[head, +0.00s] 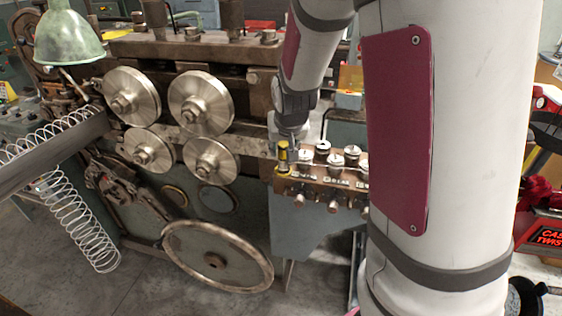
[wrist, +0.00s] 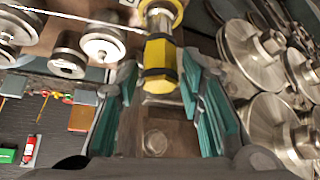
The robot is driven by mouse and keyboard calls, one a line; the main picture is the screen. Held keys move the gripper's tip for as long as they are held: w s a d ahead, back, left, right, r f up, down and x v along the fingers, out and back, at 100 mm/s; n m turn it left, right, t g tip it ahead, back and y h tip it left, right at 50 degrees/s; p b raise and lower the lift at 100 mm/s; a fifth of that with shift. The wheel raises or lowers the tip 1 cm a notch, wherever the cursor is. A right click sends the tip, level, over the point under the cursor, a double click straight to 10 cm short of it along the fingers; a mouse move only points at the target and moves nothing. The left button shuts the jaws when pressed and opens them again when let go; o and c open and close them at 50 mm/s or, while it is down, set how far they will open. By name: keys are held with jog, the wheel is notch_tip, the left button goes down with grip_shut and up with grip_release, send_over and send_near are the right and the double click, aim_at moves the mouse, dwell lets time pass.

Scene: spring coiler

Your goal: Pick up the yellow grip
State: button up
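The yellow grip (wrist: 160,62) is a yellow piece with black bands on a metal shaft. In the wrist view it stands at the top middle, between the fingertips of my gripper (wrist: 160,90). The gripper is open, with teal-padded fingers on both sides and visible gaps to the grip. In the head view the yellow grip (head: 283,157) is at the left end of the brown block on the machine. My gripper (head: 288,130) is just above and beside it there, partly hidden by my arm.
Metal rollers (wrist: 100,42) stand on the brown block (head: 318,184) beside the grip. Large steel discs (head: 201,103) are on the machine to the left. A coiled wire spring (head: 80,222) hangs at far left.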

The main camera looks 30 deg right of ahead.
aim_at(283, 150)
jog(key=shift+x, duration=1.9)
grip_shut()
jog(key=shift+r, duration=0.1)
jog(key=shift+r, duration=0.15)
